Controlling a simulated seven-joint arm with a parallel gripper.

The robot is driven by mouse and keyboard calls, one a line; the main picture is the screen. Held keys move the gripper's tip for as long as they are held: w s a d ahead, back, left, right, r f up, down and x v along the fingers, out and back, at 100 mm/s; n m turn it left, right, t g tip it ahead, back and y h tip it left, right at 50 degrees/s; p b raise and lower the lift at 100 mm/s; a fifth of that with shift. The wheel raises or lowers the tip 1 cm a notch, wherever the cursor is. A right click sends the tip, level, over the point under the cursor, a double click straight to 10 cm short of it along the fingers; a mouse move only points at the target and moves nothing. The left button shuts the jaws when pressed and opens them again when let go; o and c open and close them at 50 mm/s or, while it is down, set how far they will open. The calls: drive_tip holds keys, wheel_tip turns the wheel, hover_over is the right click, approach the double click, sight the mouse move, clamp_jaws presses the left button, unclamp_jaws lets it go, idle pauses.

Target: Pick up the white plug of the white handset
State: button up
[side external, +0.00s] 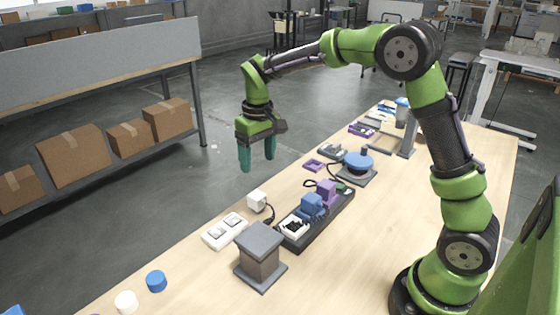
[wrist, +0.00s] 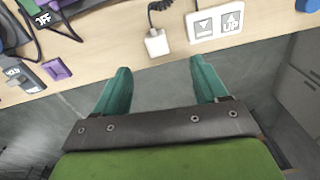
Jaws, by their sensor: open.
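The white plug (side external: 257,200) is a small white block on the table near its far edge, with a dark coiled cord. In the wrist view the plug (wrist: 157,43) lies at the table edge, just beyond the gap between my fingertips. The white handset (side external: 225,231) lies flat beside the plug; the wrist view shows arrow buttons and "UP" on the handset (wrist: 215,24). My gripper (side external: 257,160) is open and empty, fingers pointing down, raised above and apart from the plug. In the wrist view my gripper (wrist: 160,68) shows over the floor past the table edge.
A dark power strip (side external: 337,215) holding white, blue and purple plugs lies near the white plug. A grey column (side external: 261,257) stands beside the handset. A blue round piece (side external: 358,160) sits on a grey base farther back. Blue and white caps lie at the lower left.

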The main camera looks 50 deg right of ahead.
sight(257, 194)
drive_tip(key=shift+n, duration=0.5)
drive_tip(key=f, duration=0.5)
drive_tip(key=w+f, duration=0.1)
drive_tip(key=f, duration=0.9)
drive_tip(key=shift+w+d+f, duration=0.3)
drive_tip(key=shift+w, duration=0.05)
drive_tip(key=c, duration=1)
wheel_tip(257, 194, up, 10)
drive_tip(key=shift+r, duration=0.1)
